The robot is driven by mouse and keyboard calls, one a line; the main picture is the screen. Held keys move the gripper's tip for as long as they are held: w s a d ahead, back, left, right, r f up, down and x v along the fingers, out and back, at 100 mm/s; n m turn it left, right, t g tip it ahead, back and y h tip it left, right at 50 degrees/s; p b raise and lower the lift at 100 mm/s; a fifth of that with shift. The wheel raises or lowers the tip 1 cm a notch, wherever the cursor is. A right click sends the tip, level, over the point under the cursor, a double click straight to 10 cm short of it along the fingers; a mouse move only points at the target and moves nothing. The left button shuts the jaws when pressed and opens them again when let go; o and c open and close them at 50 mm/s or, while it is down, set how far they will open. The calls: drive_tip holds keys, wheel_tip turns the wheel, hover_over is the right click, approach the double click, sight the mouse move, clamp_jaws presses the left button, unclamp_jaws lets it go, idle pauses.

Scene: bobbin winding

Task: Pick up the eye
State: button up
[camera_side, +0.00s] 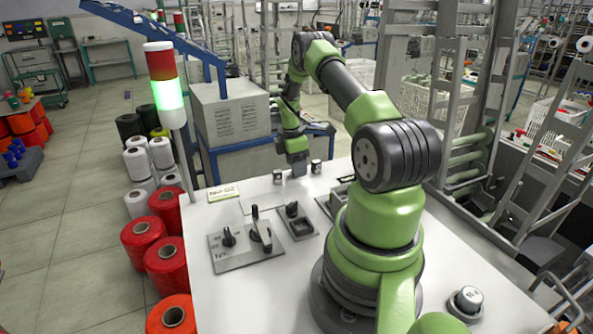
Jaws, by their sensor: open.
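My gripper (298,171) is at the far edge of the white table, pointing down. It is small in this view and its jaws are open. One small metal-and-black cylinder (277,177) stands to its left and another (316,166) to its right. A grey plate (240,255) with upright dark posts (229,237) lies nearer the camera. A smaller grey plate (300,231) with a dark knob and a square part is beside it. I cannot tell which of these small parts is the eye.
The white table (235,300) has free room at its front left. A yellowish label card (223,193) lies at the left edge. A round knob (466,302) is at the front right. A signal tower (168,95) and red spools (166,265) stand left of the table.

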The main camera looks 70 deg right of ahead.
drive_tip(key=shift+f, duration=0.45)
drive_tip(key=shift+c, duration=0.4)
clamp_jaws()
drive_tip(key=shift+r, duration=0.15)
